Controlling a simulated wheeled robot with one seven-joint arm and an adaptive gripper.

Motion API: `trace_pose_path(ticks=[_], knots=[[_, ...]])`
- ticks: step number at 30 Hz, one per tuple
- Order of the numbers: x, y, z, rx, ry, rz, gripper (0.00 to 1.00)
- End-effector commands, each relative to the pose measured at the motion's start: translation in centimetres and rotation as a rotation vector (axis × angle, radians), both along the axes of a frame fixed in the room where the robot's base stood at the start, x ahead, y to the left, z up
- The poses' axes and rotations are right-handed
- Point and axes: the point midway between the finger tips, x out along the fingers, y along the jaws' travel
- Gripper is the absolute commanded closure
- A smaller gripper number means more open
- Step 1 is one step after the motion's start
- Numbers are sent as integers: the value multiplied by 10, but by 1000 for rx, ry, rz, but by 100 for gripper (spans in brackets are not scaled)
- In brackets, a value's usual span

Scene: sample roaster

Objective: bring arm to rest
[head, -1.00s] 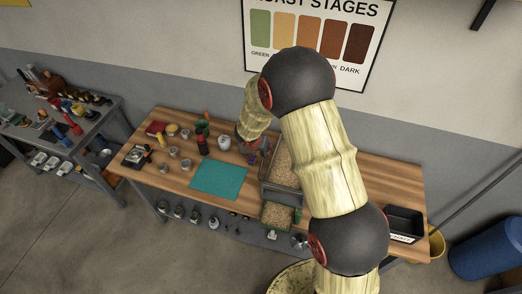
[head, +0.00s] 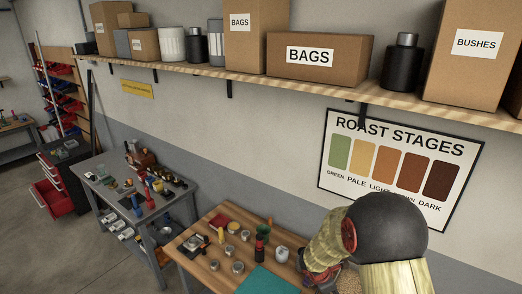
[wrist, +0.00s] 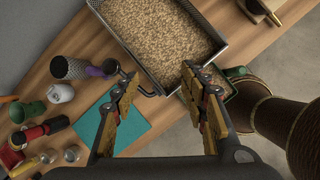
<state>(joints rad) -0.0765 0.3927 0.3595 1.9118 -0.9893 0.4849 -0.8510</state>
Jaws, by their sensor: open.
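My gripper (wrist: 158,100) is open and empty in the wrist view, its two fingers spread apart. It hangs above the wooden workbench, over the near edge of a metal tray of pale beans (wrist: 160,35). I cannot tell the exact height between the fingers and the tray. In the head view my arm (head: 375,235) reaches in from the lower right, and the gripper end is mostly hidden behind it and low in the picture.
A dark mesh cup (wrist: 75,68) lies left of the gripper. A grey side table (head: 150,215) stands further left. A loaded shelf (head: 200,68) runs along the wall above.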

Motion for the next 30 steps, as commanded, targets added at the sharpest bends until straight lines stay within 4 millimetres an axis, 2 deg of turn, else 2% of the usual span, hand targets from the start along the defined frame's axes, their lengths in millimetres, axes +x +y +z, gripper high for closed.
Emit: trace_pose_path(ticks=[1,9,18,24,30], knots=[[-11,-2,10,16,-21,-105,56],[-83,-5,48,114,-142,-693,56],[-169,17,84,301,-283,-1291,56],[-219,40,92,461,-334,-1557,56],[-258,60,91,647,-376,-1683,56]])
